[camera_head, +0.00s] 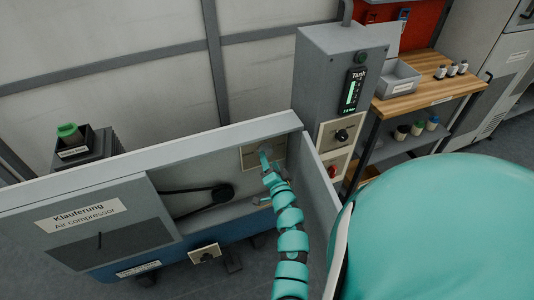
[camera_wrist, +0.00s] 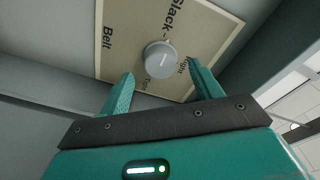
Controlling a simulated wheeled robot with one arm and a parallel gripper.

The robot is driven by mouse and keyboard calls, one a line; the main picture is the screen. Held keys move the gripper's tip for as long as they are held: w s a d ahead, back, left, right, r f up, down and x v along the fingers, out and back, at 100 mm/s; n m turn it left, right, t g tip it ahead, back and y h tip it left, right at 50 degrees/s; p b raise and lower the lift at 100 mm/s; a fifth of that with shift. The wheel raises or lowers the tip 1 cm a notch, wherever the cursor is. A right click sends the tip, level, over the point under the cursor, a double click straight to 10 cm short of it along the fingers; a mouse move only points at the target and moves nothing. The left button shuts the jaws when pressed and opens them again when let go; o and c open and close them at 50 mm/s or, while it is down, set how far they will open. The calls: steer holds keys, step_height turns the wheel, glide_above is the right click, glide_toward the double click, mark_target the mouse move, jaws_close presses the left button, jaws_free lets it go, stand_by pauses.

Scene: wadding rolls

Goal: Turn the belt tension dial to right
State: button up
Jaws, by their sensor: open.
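The belt tension dial (camera_wrist: 160,58) is a round grey knob with a short light mark. It sits on a beige plate (camera_wrist: 112,50) lettered "Belt" and "Slack", with smaller words partly covered. My gripper (camera_wrist: 162,70) is open, with one teal finger on either side below the dial in the wrist view. I cannot tell whether the fingers touch the dial. In the head view the plate (camera_head: 250,157) is on the inner back wall of the open compressor housing. My gripper (camera_head: 265,158) is in front of it and hides the dial.
The air compressor housing (camera_head: 70,240) has a side wall (camera_head: 322,190) close right of my arm. A black belt and pulley (camera_head: 221,194) lie left of the plate. A grey tank panel (camera_head: 320,80) and a wooden bench (camera_head: 425,92) stand to the right.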

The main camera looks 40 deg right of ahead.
mark_target(266, 151)
steer(key=shift+x, duration=1.95)
steer(key=shift+c, duration=0.2)
steer(key=c, duration=0.9)
